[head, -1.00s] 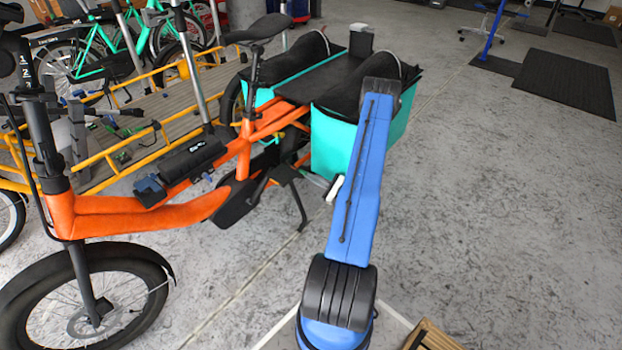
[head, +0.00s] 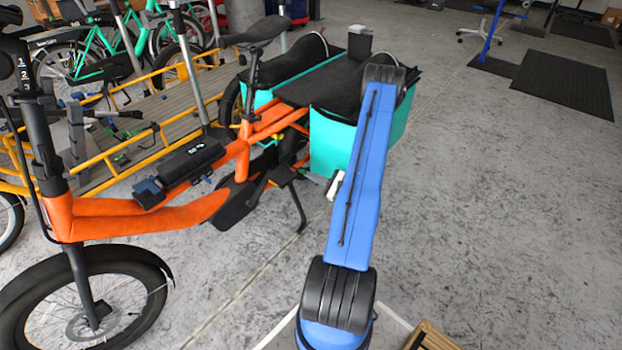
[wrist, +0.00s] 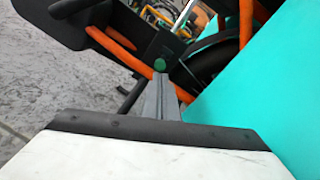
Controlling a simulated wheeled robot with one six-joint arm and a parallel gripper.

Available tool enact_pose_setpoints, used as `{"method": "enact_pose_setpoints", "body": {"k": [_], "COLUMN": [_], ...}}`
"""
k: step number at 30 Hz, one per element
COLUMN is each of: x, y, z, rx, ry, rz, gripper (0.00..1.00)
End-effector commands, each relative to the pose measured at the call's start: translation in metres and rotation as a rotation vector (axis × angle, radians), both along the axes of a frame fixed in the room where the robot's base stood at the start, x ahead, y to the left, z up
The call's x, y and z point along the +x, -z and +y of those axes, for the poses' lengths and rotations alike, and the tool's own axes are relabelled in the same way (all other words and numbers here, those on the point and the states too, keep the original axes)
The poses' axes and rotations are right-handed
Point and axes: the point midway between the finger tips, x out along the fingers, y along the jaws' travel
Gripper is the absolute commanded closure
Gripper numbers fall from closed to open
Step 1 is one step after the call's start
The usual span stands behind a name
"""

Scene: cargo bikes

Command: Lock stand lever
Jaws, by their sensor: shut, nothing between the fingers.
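The orange cargo bike (head: 140,207) stands at the left with its black stand (head: 298,205) reaching the floor under the middle. In the wrist view, a small round green tip (wrist: 159,65), which looks like the end of the stand lever, lies just beyond my gripper (wrist: 161,78). The grey fingers are together with nothing between them. The fingertips look very close to the green tip; I cannot tell whether they touch it. In the head view my gripper is small and partly hidden beside the turquoise bag, so the lever is not clear there.
The turquoise bag (wrist: 262,82) fills the right of the wrist view, close beside the fingers. A black plate (wrist: 95,15) and orange frame tubes (wrist: 118,38) lie ahead. A yellow-framed cargo bike (head: 100,187) stands behind. The floor (head: 480,220) at right is open.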

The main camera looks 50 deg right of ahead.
Motion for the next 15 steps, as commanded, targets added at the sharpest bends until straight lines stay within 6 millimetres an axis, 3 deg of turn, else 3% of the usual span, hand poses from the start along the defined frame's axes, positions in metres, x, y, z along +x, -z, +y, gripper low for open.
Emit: {"method": "enact_pose_setpoints", "body": {"k": [15], "x": [0.000], "y": [-0.041], "z": [0.000], "rx": [-0.026], "ry": [-0.002], "rz": [0.258], "gripper": [1.00]}}
